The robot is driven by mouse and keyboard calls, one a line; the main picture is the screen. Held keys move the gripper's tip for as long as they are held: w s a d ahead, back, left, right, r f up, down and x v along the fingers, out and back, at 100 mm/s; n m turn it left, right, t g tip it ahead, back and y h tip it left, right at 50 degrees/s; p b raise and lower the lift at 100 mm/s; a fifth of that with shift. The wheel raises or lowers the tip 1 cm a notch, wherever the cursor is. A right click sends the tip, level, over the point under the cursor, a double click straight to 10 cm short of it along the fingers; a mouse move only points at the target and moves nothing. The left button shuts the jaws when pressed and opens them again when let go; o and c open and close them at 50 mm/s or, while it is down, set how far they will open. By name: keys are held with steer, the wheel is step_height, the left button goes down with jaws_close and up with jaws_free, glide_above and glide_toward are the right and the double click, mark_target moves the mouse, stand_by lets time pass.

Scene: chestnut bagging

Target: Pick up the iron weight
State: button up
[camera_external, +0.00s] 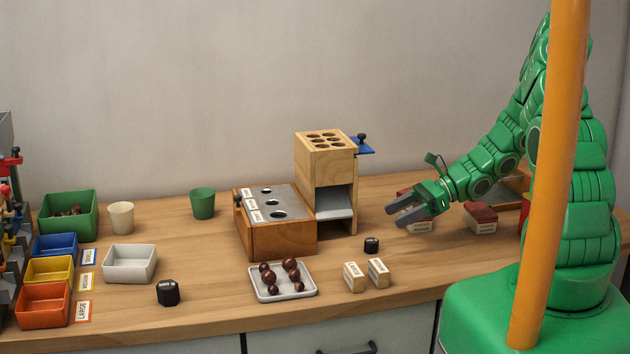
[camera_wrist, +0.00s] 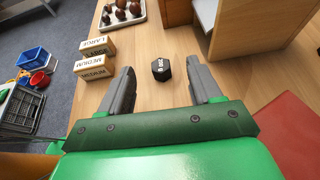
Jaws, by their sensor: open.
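Two dark iron weights stand on the wooden table in the external view. The smaller black weight (camera_external: 371,245) is right of centre, in front of the wooden tower. The larger black weight (camera_external: 168,292) is at the front left. A black faceted weight with a white marking on top (camera_wrist: 161,69) shows in the wrist view, ahead and between my fingers; its position fits the smaller one. My gripper (camera_external: 396,214) is open and empty, above the table to the right of the smaller weight and apart from it.
The wooden tower (camera_external: 308,163) stands close behind the smaller weight. Two labelled blocks (camera_external: 355,277) (camera_external: 378,272) stand in front of it. A tray (camera_external: 310,293) of brown chestnuts is at front left of it. Red-topped labelled blocks (camera_external: 481,227) lie near my arm.

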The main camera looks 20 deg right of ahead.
mark_target(375, 240)
steer(key=shift+f, duration=2)
steer(key=shift+s+x, duration=0.2)
steer(key=shift+x, duration=3.7)
steer(key=shift+r, duration=0.15)
steer(key=shift+c, duration=0.3)
steer(key=c, duration=1.1)
